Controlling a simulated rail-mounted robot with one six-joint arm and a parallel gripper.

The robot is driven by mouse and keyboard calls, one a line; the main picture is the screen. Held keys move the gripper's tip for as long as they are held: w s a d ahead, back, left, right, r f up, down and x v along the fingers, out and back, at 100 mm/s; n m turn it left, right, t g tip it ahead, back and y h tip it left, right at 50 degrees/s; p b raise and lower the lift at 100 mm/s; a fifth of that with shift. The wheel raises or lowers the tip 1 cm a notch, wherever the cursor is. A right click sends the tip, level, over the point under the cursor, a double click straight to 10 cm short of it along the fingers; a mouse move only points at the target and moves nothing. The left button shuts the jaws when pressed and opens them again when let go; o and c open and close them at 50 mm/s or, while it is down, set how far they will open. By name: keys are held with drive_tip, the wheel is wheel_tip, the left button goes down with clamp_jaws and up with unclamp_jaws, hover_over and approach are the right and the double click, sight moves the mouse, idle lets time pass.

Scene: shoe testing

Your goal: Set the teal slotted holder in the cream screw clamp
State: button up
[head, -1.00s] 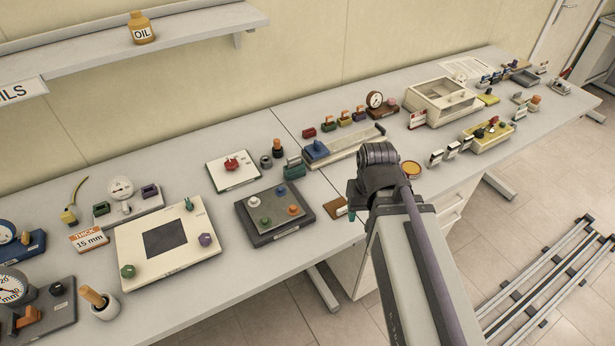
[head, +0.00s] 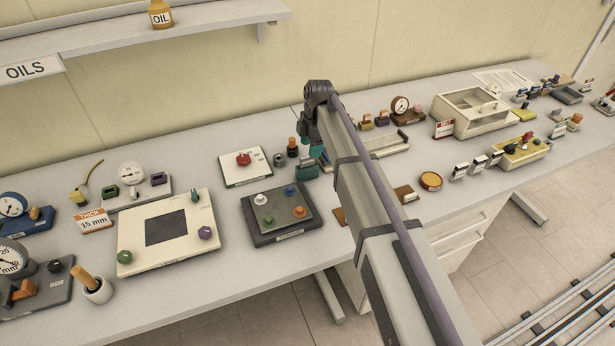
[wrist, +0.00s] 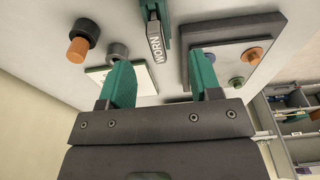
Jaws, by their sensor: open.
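The teal slotted holder (head: 307,170) stands on the bench between the dark plate with coloured knobs and the black post with an orange top. In the wrist view, the teal holder (wrist: 152,12) shows at the top with a WORN label, lined up between my fingers but beyond their tips. My gripper (head: 316,150) is open and empty just above and behind the holder; its teal fingers (wrist: 162,78) show apart in the wrist view. A long cream fixture with a dark handle, apparently the cream screw clamp (head: 390,147), lies right of the holder, partly hidden by my arm.
The dark knob plate (head: 250,228) is close in front of the holder. The orange-topped post (head: 292,147), a grey ring (head: 279,160) and a white board with a red piece (head: 232,174) stand behind and left. A round orange-topped tin (head: 431,181) lies right of my arm.

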sight(308, 163)
drive_tip(key=f+b, duration=0.2)
drive_tip(key=f, duration=0.1)
drive_tip(key=f+b, duration=0.2)
drive_tip(key=f, duration=0.1)
drive_tip(key=a+f+b, duration=0.1)
drive_tip(key=f+b, duration=0.1)
drive_tip(key=b, duration=0.1)
drive_tip(key=shift+f, duration=0.4)
drive_tip(key=shift+r, duration=0.25)
clamp_jaws()
wheel_tip(308, 163, up, 10)
drive_tip(key=p, duration=1)
drive_tip(key=shift+r+p, duration=0.15)
drive_tip(key=shift+p, duration=0.2)
drive_tip(key=shift+f+b, duration=0.55)
drive_tip(key=shift+b, duration=0.05)
drive_tip(key=shift+r, duration=0.1)
